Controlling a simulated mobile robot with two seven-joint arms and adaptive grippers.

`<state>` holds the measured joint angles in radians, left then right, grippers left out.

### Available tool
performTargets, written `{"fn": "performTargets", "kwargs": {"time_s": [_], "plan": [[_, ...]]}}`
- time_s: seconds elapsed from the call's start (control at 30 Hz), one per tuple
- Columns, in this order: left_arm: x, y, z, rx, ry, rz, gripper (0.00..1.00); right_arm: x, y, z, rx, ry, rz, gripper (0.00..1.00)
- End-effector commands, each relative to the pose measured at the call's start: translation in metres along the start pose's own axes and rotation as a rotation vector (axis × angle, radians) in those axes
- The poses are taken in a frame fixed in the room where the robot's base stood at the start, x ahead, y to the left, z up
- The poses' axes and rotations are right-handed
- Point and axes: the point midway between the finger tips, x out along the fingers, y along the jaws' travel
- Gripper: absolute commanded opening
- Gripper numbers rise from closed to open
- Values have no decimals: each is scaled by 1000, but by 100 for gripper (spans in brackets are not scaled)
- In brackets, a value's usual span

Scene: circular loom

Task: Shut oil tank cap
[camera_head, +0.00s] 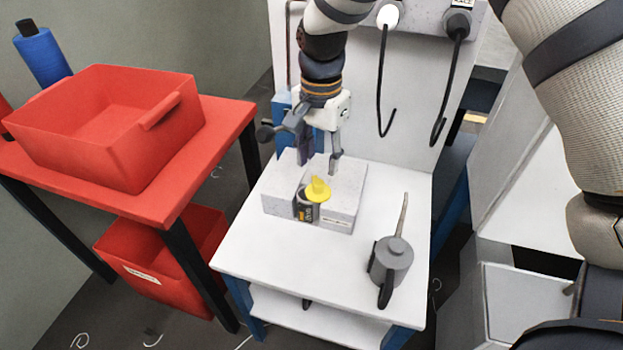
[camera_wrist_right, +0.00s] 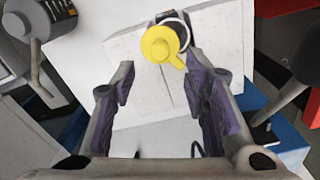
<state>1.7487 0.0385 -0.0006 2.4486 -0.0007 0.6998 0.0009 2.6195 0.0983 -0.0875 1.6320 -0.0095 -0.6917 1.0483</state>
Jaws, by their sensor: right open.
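The yellow cap (camera_head: 318,189) with a raised tab is at the front of a pale speckled block (camera_head: 345,190) on the white table. It sits at a dark, labelled tank part (camera_head: 306,211). My right gripper (camera_head: 319,164) is open and empty, above the back of the block and behind the cap. Its purple-padded fingers (camera_wrist_right: 160,78) are spread apart and not touching the cap. My left gripper is not in view.
A grey oil can (camera_head: 390,262) with a long spout stands on the white table (camera_head: 270,255) at front right. A red bin (camera_head: 130,140) stands on a red table (camera_head: 225,130) at left. Black cables (camera_head: 450,85) hang on the panel behind.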

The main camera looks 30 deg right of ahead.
Motion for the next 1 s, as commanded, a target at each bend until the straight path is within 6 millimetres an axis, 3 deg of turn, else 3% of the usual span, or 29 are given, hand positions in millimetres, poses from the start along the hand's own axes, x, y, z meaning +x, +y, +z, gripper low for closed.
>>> {"fn": "performTargets", "kwargs": {"time_s": [0.1,0.23,0.6,0.8,1.0], "plan": [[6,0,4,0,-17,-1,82,33,1,1,-1,-4,6,41],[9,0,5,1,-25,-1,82,54,0,1,1,-4,3,41],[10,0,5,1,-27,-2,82,63,0,1,1,-1,-3,41],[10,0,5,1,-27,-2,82,63,0,1,1,-2,-2,0],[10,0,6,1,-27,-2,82,63,-2,2,3,-1,-2,0]]}}
